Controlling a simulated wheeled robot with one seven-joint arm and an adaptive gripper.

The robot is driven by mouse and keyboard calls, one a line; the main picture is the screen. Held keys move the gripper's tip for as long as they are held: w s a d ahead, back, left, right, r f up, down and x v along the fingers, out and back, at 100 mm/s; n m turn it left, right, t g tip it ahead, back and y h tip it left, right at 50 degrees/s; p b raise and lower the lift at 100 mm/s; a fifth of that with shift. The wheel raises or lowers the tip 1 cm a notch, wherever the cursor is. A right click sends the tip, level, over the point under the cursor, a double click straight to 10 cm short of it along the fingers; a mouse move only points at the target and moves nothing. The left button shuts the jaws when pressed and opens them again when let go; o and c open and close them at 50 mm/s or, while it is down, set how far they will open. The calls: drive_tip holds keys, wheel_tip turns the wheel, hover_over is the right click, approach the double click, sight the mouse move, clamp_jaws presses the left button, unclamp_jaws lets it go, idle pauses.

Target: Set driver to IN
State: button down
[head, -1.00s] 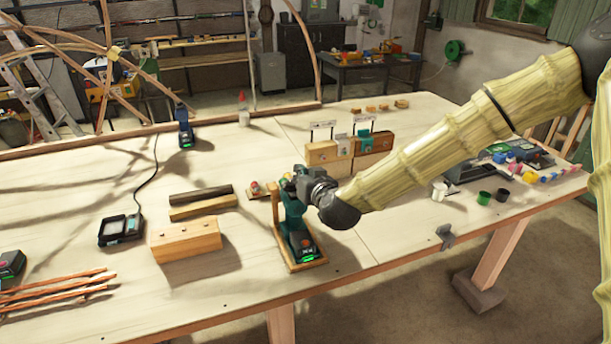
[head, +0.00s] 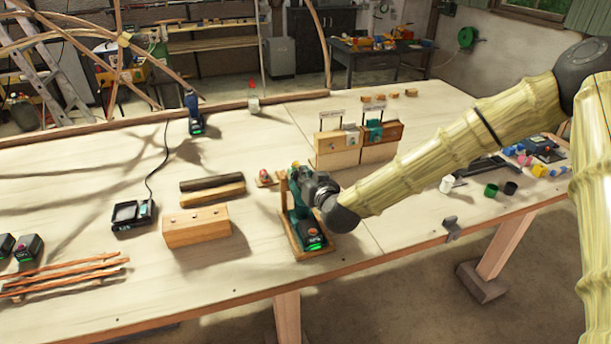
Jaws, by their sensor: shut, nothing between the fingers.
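The driver (head: 308,236) is a teal and black power tool with a battery foot showing a green light. It stands upright in a small wooden cradle (head: 328,249) near the front edge of the bench. My gripper (head: 297,180) is at the top of the driver, reaching in from the right. It is shut and seems to touch or nearly touch the tool's upper body. My gripper's dark body hides part of the driver's head, and its direction switch cannot be made out. The fingertips are too small to tell apart clearly.
Left of the driver are a wooden block (head: 196,228), two short bars (head: 212,195) and a charger (head: 133,217). Behind are wooden blocks with fittings (head: 338,150) and a blue driver (head: 192,113). Laths (head: 62,277) lie at left. The front middle bench is clear.

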drive_tip(key=shift+a+f, duration=0.1)
drive_tip(key=shift+s+a+f+n+b, duration=0.1)
drive_tip(key=shift+a+f+n+b, duration=0.15)
drive_tip(key=shift+f+n+b, duration=0.2)
drive_tip(key=shift+r, duration=0.15)
drive_tip(key=shift+d, duration=0.1)
drive_tip(key=shift+r+p, duration=0.45)
drive_tip(key=shift+r, duration=0.1)
wheel_tip(320, 180, up, 4)
drive_tip(key=shift+f+p, duration=0.15)
drive_tip(key=shift+p, duration=0.75)
drive_tip(key=b+v, duration=0.4)
drive_tip(key=v, duration=0.5)
drive_tip(key=shift+s+f, duration=0.2)
drive_tip(key=shift+s, duration=0.35)
